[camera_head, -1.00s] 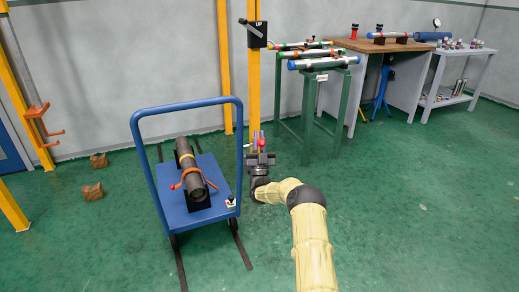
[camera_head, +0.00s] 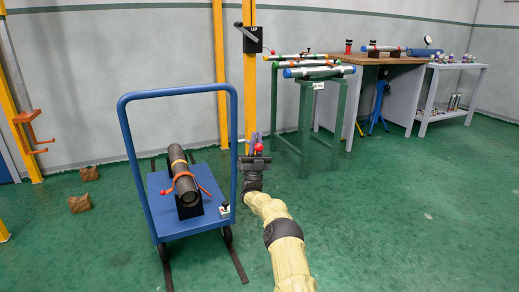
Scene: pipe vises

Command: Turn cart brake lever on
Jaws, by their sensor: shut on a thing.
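The blue cart (camera_head: 204,163) stands left of centre, with its tall push handle toward me. A small white box (camera_head: 224,211) with a coloured spot sits at its near right corner. My gripper (camera_head: 255,148) is just right of the cart's handle, pointing away from me. It is shut on a small piece with a red knob (camera_head: 259,148), which shows between its fingers. The wrist hides most of this piece, and I cannot tell if it joins the cart. No clear lever marking shows.
A dark pipe (camera_head: 184,177) with red-handled clamps lies on the cart. A yellow post (camera_head: 250,95) with a lever box (camera_head: 252,40) rises behind my gripper. A green stand (camera_head: 306,120) bears several pipes. The floor at the right is clear.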

